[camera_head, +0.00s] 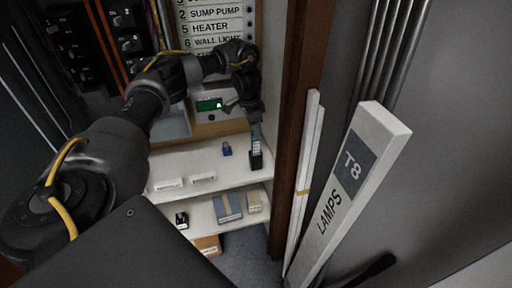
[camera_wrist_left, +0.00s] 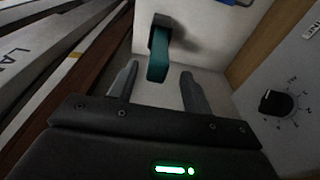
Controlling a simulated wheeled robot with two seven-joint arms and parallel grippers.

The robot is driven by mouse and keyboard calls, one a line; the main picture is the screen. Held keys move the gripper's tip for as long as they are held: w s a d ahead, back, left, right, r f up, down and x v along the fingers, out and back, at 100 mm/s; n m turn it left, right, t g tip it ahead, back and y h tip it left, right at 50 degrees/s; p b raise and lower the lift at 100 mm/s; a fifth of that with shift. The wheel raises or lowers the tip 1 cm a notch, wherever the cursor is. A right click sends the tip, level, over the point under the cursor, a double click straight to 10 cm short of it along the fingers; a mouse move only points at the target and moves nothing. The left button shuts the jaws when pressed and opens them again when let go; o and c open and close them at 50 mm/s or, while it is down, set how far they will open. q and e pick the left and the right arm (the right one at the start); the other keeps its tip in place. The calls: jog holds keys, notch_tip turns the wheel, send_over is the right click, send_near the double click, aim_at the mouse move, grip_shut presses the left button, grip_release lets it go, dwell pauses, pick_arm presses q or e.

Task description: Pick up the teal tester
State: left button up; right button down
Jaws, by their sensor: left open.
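The teal tester (camera_head: 257,146) stands upright in a small black holder (camera_head: 256,162) at the right end of the upper white shelf. My left gripper (camera_head: 255,118) is just above it, pointing down. In the left wrist view the teal tester (camera_wrist_left: 157,66) shows between the two spread fingers of my left gripper (camera_wrist_left: 159,72), with the dark holder (camera_wrist_left: 181,46) beyond it. The fingers are open and hold nothing; I see a gap on each side of the tester.
A wooden post (camera_head: 295,120) and leaning white lamp boxes (camera_head: 350,185) stand close on the right. A small blue item (camera_head: 226,149) sits on the upper shelf (camera_head: 180,160). A blue box (camera_head: 227,207) lies on the lower shelf. A dial panel (camera_wrist_left: 290,100) is beside the gripper.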

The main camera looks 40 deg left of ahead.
aim_at(256, 150)
pick_arm(q)
jog(key=shift+w+f, duration=0.15)
jog(key=shift+f, duration=0.8)
jog(key=f, duration=0.4)
jog(key=shift+w+d+f, duration=0.15)
jog(key=shift+d+f, duration=0.1)
jog(key=shift+d, duration=0.05)
pick_arm(e)
jog(key=shift+w+f, duration=0.3)
jog(key=shift+w, duration=0.45)
